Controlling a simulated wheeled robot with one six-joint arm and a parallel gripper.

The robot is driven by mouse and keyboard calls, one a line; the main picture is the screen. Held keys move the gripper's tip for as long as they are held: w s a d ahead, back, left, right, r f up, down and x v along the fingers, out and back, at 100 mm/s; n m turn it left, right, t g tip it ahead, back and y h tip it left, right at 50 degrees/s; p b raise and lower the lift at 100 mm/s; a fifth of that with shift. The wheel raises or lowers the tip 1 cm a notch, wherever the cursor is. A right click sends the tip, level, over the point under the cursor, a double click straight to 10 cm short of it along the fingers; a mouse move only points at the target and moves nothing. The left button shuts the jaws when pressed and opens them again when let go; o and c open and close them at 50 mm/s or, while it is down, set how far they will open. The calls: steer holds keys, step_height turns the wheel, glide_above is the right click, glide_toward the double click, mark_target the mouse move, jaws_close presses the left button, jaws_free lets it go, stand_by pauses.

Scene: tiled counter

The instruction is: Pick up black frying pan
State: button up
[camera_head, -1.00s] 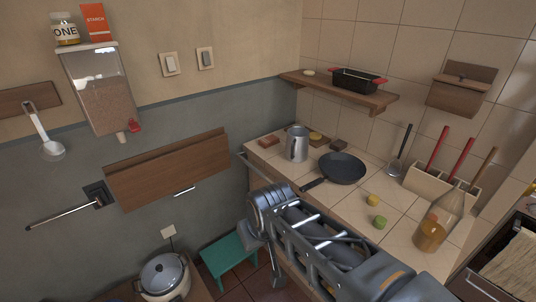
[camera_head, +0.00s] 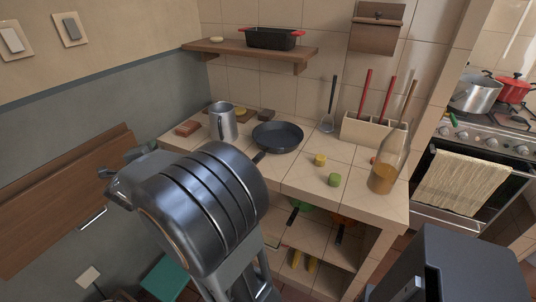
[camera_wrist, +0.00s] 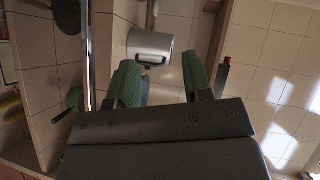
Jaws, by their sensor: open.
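The black frying pan (camera_head: 279,136) lies flat on the tiled counter (camera_head: 312,163) in the head view. Its handle points toward the front left, and its end is close to my arm in the picture. My gripper (camera_wrist: 160,72) shows in the wrist view with two green-padded fingers apart and nothing between them. In the head view, my gripper is left of the counter, partly hidden behind my wrist, and well apart from the pan. A dark rounded thing at the top left of the wrist view is cut off; I cannot tell whether it is the pan.
A metal mug (camera_head: 223,121) stands left of the pan. Yellow (camera_head: 320,160) and green (camera_head: 334,180) pieces lie to its front right. A glass bottle (camera_head: 386,168) and utensil holder (camera_head: 374,131) stand further right. A shelf (camera_head: 246,51) with a black dish (camera_head: 273,38) hangs above.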

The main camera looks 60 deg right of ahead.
steer(key=s+d+f+m+g+h+b, duration=0.1)
steer(key=s+d+f+m+g+b, duration=0.15)
steer(key=s+f+m+g, duration=0.4)
steer(key=s+d+f+m+g+h+b, duration=0.1)
steer(key=s+d+f+m+g, duration=0.25)
steer(key=s+m+g, duration=0.5)
steer(key=shift+n+g, duration=0.5)
steer(key=shift+g, duration=0.3)
steer(key=shift+w+d+r+x, duration=0.1)
steer(key=shift+w+x, duration=0.1)
steer(key=shift+x, duration=2)
steer(key=shift+w+d+r+x, duration=0.15)
steer(key=shift+w+x, duration=0.1)
steer(key=shift+x, duration=1.9)
steer(key=shift+w+d+x, duration=0.1)
steer(key=shift+w+x, duration=0.1)
steer(key=shift+x, duration=2)
jaws_close()
